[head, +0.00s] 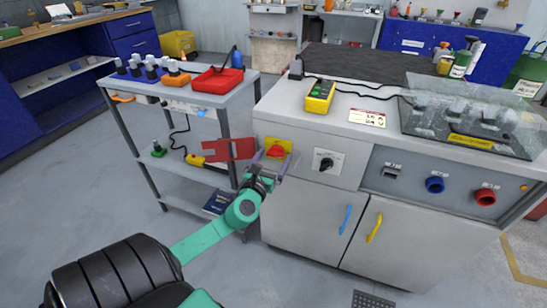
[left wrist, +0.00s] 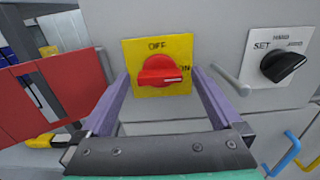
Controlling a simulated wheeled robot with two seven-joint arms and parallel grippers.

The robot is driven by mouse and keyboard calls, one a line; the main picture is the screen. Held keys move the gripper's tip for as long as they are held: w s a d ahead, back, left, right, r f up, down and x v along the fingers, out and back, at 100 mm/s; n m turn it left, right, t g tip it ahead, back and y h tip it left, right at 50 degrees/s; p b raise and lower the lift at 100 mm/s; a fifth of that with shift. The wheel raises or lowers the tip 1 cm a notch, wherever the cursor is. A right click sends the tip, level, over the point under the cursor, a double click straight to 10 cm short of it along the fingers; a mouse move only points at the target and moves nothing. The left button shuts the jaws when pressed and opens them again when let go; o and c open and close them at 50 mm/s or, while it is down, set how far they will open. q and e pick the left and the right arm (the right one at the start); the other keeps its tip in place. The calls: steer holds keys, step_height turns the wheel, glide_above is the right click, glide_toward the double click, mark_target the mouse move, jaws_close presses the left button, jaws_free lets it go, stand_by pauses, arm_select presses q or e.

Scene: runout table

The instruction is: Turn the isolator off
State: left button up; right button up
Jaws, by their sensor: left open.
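The isolator is a red rotary knob (head: 275,152) on a yellow plate (head: 287,145) at the left of the grey cabinet's front. In the left wrist view the knob (left wrist: 161,73) has its white-marked handle pointing right, towards ON; OFF is printed above it. My left gripper (head: 271,161) is open in front of it. Its two purple fingers stand either side of the knob in the wrist view, apart from it as seen there. Whether the fingertips reach the knob's depth is unclear. My right gripper is not in view.
A black selector switch (left wrist: 284,64) sits right of the isolator, with a grey peg (left wrist: 230,80) between them. A red slotted plate (head: 230,150) is close on the left. Blue (head: 346,219) and yellow (head: 375,228) door handles are below. A trolley (head: 170,102) stands left.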

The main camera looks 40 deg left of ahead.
arm_select(q)
steer(key=shift+w, duration=0.1)
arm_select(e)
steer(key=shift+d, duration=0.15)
arm_select(q)
steer(key=c, duration=1.4)
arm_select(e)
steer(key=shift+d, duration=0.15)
